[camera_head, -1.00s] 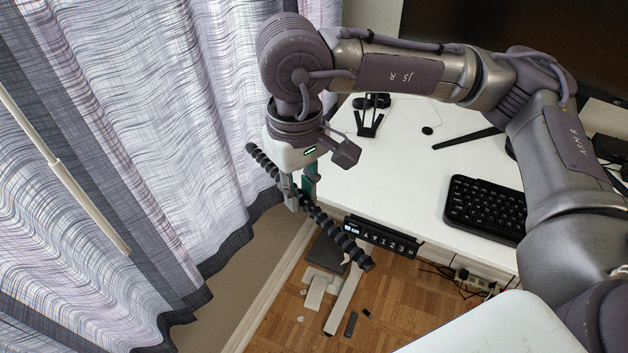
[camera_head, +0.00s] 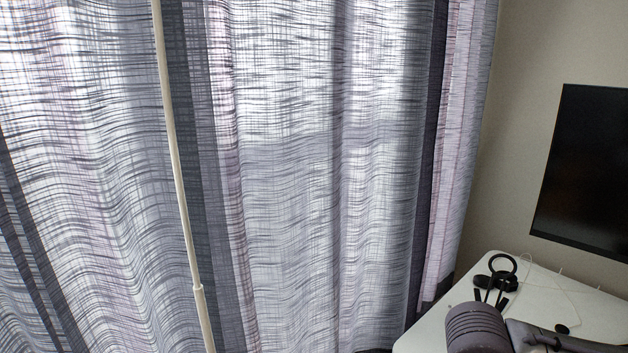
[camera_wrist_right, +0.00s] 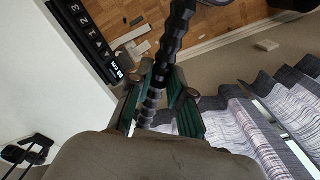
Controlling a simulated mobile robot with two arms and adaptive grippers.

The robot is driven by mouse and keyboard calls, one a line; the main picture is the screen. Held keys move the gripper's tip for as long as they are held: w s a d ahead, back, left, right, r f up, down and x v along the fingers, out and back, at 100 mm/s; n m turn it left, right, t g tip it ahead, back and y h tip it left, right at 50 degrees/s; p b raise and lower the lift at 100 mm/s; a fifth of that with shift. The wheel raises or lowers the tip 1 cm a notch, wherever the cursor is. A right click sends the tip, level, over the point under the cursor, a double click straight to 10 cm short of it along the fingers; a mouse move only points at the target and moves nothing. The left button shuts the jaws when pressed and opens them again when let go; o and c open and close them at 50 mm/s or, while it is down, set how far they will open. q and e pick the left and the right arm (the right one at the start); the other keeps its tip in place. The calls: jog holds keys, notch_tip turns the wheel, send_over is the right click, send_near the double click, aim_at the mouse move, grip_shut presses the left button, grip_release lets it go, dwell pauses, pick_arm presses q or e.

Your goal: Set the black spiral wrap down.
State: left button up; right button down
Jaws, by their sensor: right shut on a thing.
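The black spiral wrap (camera_wrist_right: 175,32) shows in the right wrist view, running from the top edge down between the green-lined fingers of my right gripper (camera_wrist_right: 158,98). The gripper is shut on it. The white desk (camera_wrist_right: 40,70) with its black control panel (camera_wrist_right: 82,40) lies to the left of the wrap in that view. The wood floor is beyond the wrap, below the desk. In the head view only part of my right arm shows at the bottom right; the gripper and the wrap are out of that view. My left gripper is in neither view.
Patterned curtains (camera_head: 300,150) and a pale rod (camera_head: 175,150) fill most of the head view. The desk corner (camera_head: 430,330) is at lower right, with a black stand (camera_head: 500,275) on it and a dark monitor (camera_head: 588,170) above. Curtain also hangs near the gripper in the wrist view.

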jog(key=shift+s+f, duration=0.2)
jog(key=shift+s, duration=0.05)
jog(key=shift+w, duration=0.1)
